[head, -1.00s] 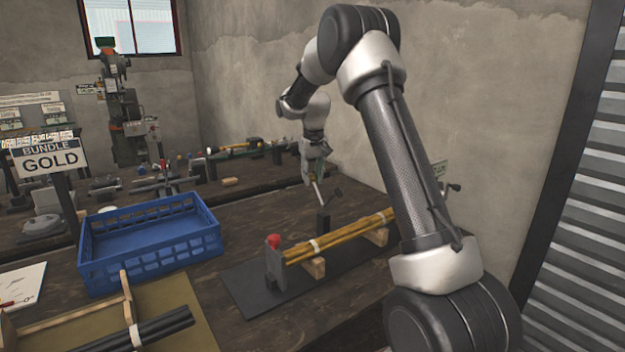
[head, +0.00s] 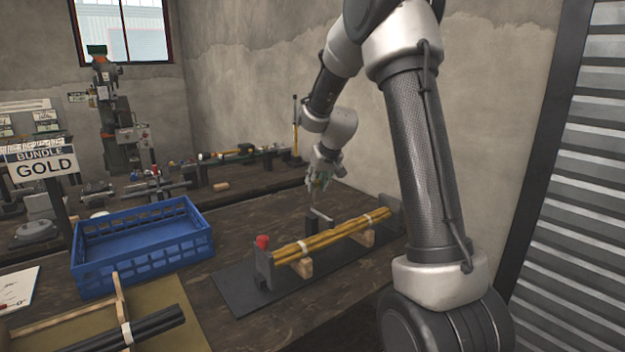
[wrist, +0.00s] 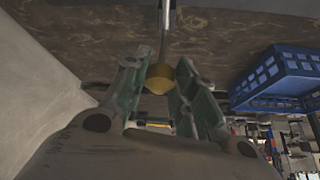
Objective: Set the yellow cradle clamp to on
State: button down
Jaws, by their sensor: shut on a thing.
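The cradle (head: 264,271) holds a bundle of yellow rods (head: 325,238) on wooden supports, with a red knob (head: 262,242) on its left end plate. Behind the bundle, a small grey lever piece (head: 321,215) stands close below my gripper (head: 319,184). In the wrist view my gripper (wrist: 160,85) has its green fingers shut around a brass-yellow knob (wrist: 159,78) on a thin metal rod (wrist: 165,30). The rod's lower joint is too small to read clearly in the head view.
A blue crate (head: 141,262) stands left of the cradle. A wooden rack with black rods (head: 155,328) is at the front left. An upright yellow-and-black lever (head: 295,135) stands at the back bench.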

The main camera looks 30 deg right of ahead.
jog(key=shift+s+f, duration=0.65)
jog(key=c, duration=1.1)
grip_release()
jog(key=shift+d, duration=0.15)
jog(key=shift+r, duration=0.2)
jog(key=shift+r, duration=0.25)
jog(key=v, duration=1.1)
jog(key=shift+s+r, duration=0.15)
jog(key=shift+r, duration=0.1)
